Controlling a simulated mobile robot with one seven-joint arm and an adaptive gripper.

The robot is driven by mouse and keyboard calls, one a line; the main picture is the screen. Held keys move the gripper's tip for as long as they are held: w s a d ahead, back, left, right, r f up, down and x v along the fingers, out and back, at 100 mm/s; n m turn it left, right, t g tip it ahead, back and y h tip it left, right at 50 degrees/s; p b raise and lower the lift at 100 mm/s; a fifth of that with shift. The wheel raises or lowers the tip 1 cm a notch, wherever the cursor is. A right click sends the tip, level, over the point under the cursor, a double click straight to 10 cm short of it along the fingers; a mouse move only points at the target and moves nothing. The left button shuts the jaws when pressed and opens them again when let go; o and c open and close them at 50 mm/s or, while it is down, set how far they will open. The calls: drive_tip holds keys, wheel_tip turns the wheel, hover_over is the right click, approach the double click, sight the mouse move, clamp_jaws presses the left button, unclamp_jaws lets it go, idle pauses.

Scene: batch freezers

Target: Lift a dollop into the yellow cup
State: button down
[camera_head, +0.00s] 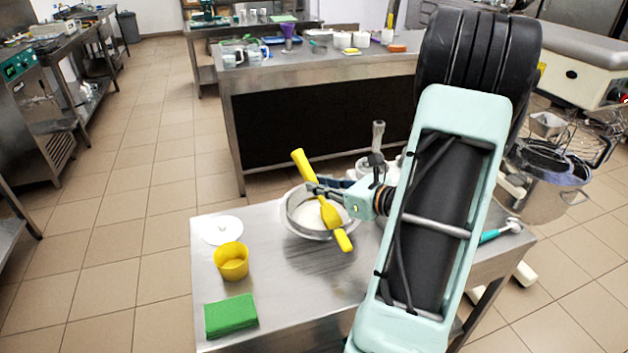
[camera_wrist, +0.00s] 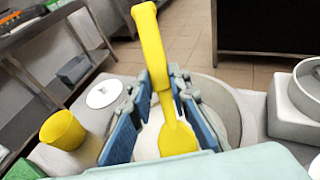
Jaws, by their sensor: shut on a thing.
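My gripper (camera_head: 318,188) is shut on a yellow spatula (camera_head: 301,166) and holds it tilted over a metal bowl (camera_head: 292,228). In the wrist view the spatula (camera_wrist: 153,45) passes between the blue finger pads of my gripper (camera_wrist: 160,85), with its broad end toward the camera. White contents (camera_wrist: 148,140) show in the bowl (camera_wrist: 231,110). I cannot tell whether any of it clings to the spatula. The yellow cup (camera_head: 231,263) stands upright on the table, left of the bowl and apart from it. The cup also shows at the left of the wrist view (camera_wrist: 62,131).
A white round lid (camera_head: 222,230) lies behind the cup, and a green block (camera_head: 231,316) lies in front of it. A teal-handled tool (camera_head: 492,235) lies at the table's right. A white device with a round pan (camera_wrist: 298,110) stands right of the bowl.

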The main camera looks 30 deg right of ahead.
sight(302, 158)
drive_tip(key=shift+s+d, duration=0.2)
drive_tip(key=shift+s, duration=0.45)
drive_tip(key=shift+p, duration=0.5)
drive_tip(key=w+g+p, duration=0.1)
drive_tip(key=p, duration=0.1)
drive_tip(key=w+f+g+p, duration=0.1)
drive_tip(key=g+p, duration=0.1)
drive_tip(key=w+a+f+g+h+p, duration=0.1)
drive_tip(key=p, duration=0.2)
drive_tip(key=shift+w+f, duration=0.15)
drive_tip(key=shift+f, duration=0.1)
drive_tip(key=shift+w+a+r+p, duration=0.1)
drive_tip(key=shift+w+r+p, duration=0.2)
drive_tip(key=shift+r+p, duration=0.75)
drive_tip(key=shift+w+a+r+p, duration=0.1)
drive_tip(key=shift+w+r+p, duration=0.15)
drive_tip(key=shift+r+p, duration=0.8)
drive_tip(key=shift+w+r+p, duration=0.3)
drive_tip(key=shift+r+p, duration=0.25)
drive_tip(key=shift+r, duration=0.95)
drive_tip(key=shift+w+g+p, duration=0.35)
drive_tip(key=shift+g+p, duration=0.25)
drive_tip(key=shift+p, duration=0.6)
drive_tip(key=shift+w+a+r+g+h+p, duration=0.15)
drive_tip(key=shift+w+g+h+p, duration=0.15)
drive_tip(key=shift+p, duration=0.55)
